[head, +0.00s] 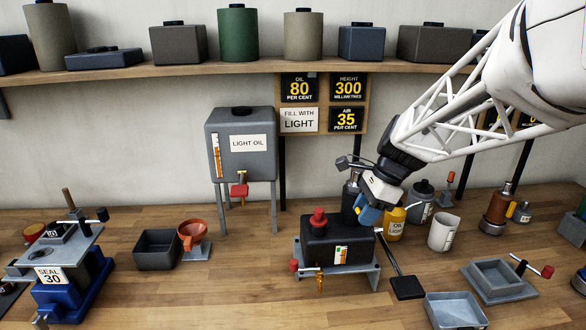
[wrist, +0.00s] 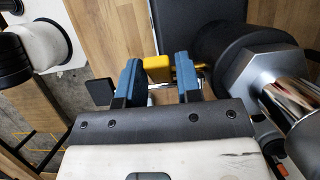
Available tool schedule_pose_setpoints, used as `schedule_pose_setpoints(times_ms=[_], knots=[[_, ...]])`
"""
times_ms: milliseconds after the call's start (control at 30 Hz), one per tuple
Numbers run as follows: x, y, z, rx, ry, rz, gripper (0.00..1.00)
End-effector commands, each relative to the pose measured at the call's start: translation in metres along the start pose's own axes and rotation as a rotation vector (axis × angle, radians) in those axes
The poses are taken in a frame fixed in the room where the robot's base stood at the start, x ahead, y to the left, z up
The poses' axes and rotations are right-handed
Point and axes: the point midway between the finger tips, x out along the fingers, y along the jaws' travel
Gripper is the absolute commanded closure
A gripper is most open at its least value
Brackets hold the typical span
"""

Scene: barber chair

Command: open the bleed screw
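My gripper (head: 368,214) has blue fingers and is tilted downward over the bench, behind the right end of a black box (head: 335,249) with a red cap. In the wrist view my gripper (wrist: 159,76) is open, its fingers well apart. A small yellow part (wrist: 157,68), possibly the bleed screw, shows between the fingertips. I cannot tell whether either finger touches it. A big black cylinder with a steel hex collar (wrist: 262,78) and a chrome rod (wrist: 301,100) is close on the right. In the head view the gripper hides the spot.
A bar with a black pedal plate (head: 408,287) reaches forward beside the black box. A yellow oil can (head: 396,226) and a white cup (head: 443,232) stand right of the gripper. Grey trays (head: 455,311) are at the front right. The front middle bench is clear.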

Motion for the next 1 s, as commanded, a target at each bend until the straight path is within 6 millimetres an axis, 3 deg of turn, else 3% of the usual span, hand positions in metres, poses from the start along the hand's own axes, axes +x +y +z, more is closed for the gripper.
schedule_pose_setpoints(times_ms=[33,200,467,1000], knots=[[0.0000,0.0000,0.0000,0.000,0.000,0.000,0.76],[0.0000,0.0000,0.0000,0.000,0.000,0.000,1.00],[0.0005,0.0002,0.0010,-0.001,0.040,0.002,1.00],[0.0021,0.0009,0.0048,-0.003,0.326,0.004,1.00]])
